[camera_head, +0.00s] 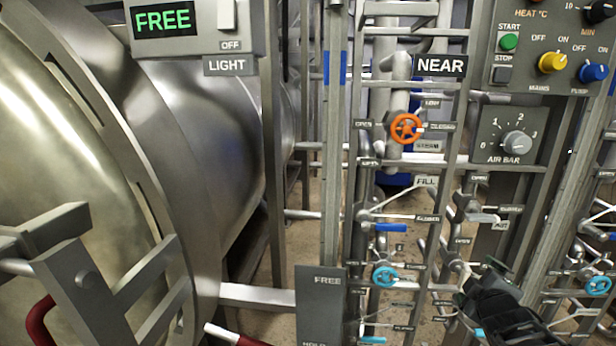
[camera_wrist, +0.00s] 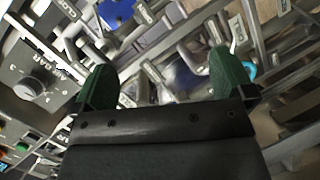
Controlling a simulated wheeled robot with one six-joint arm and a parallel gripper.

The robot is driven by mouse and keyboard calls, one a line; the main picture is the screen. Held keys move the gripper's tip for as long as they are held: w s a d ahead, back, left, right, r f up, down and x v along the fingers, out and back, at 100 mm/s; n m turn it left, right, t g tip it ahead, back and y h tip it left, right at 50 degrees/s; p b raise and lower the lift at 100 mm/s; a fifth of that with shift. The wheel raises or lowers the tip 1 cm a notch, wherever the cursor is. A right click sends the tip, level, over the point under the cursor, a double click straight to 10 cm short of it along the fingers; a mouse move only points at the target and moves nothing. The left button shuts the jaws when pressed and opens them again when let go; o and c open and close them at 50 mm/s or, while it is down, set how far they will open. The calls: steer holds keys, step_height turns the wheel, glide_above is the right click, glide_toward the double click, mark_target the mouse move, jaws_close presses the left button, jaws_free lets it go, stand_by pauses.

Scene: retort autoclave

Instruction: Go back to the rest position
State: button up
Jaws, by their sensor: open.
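My gripper (camera_head: 480,275) is at the lower right of the head view, in front of the valve and pipe frame. In the wrist view its two green fingertips (camera_wrist: 165,80) are spread apart with nothing between them. Grey pipes and small labelled plates show behind the fingers. I cannot tell whether a finger touches the pipework.
The large metal autoclave vessel (camera_head: 215,110) fills the left. An orange handwheel (camera_head: 406,128) and a light-blue handwheel (camera_head: 384,275) sit on the pipes. A control panel (camera_head: 555,45) and the AIR BAR dial (camera_head: 515,142) are at upper right. Uprights and handles crowd my gripper.

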steer(key=s+a+r+m+g+y+p, duration=0.2)
steer(key=s+a+r+m+g+p, duration=0.2)
steer(key=a+r+p, duration=0.4)
steer(key=s+a+r+m+g+y+p, duration=0.3)
steer(key=s+a+r+m+g+p, duration=0.2)
steer(key=a+p, duration=0.8)
steer(key=s+r+g, duration=0.1)
steer(key=s+r, duration=0.2)
steer(key=r, duration=0.1)
steer(key=shift+s+a+r+y+p, duration=0.2)
steer(key=shift+s+y+p, duration=0.1)
steer(key=shift+c, duration=0.2)
